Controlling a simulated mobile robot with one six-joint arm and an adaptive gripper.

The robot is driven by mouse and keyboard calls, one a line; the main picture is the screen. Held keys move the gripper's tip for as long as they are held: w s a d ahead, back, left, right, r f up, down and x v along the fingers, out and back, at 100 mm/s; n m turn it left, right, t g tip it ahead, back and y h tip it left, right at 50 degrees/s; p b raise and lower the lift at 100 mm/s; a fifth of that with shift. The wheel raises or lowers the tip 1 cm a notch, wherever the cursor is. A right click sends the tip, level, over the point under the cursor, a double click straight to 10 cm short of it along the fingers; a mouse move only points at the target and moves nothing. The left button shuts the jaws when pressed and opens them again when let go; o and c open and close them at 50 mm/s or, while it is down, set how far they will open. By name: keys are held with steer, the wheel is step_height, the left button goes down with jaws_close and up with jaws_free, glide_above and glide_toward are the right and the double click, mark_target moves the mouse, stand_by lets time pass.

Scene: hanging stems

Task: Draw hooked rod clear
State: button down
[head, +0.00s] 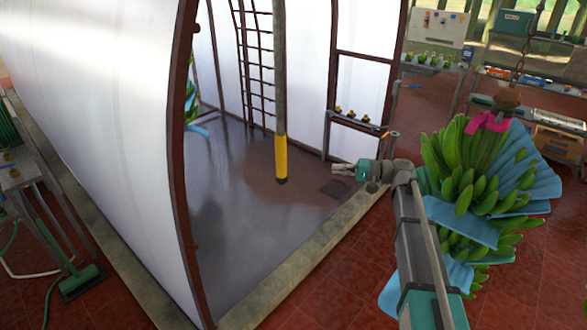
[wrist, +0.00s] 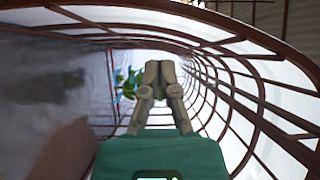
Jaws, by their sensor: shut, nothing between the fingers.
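A long grey-brown rod (head: 280,90) with a yellow lower end (head: 281,160) hangs upright in the opening of the white tunnel in the head view. Its top runs out of the picture, so no hook on it shows. My gripper (head: 334,171) is to the right of the yellow end, apart from it in the picture, and points left. Its fingers are together and empty, and they also show closed in the wrist view (wrist: 159,68). I cannot make out the rod in the wrist view.
A bunch of green bananas (head: 470,165) with blue sheets hangs close to the right of my arm. The tunnel's white wall (head: 90,110) and brown frame (head: 178,130) stand left. A small shelf (head: 358,122) is behind my gripper. The grey floor (head: 240,190) inside is mostly clear.

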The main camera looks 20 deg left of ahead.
steer(key=shift+a, duration=0.15)
steer(key=s+a, duration=0.5)
steer(key=a, duration=0.6)
steer(key=shift+s+a, duration=0.15)
steer(key=shift+a, duration=0.25)
steer(key=shift+s+d, duration=0.1)
steer(key=shift+d, duration=0.05)
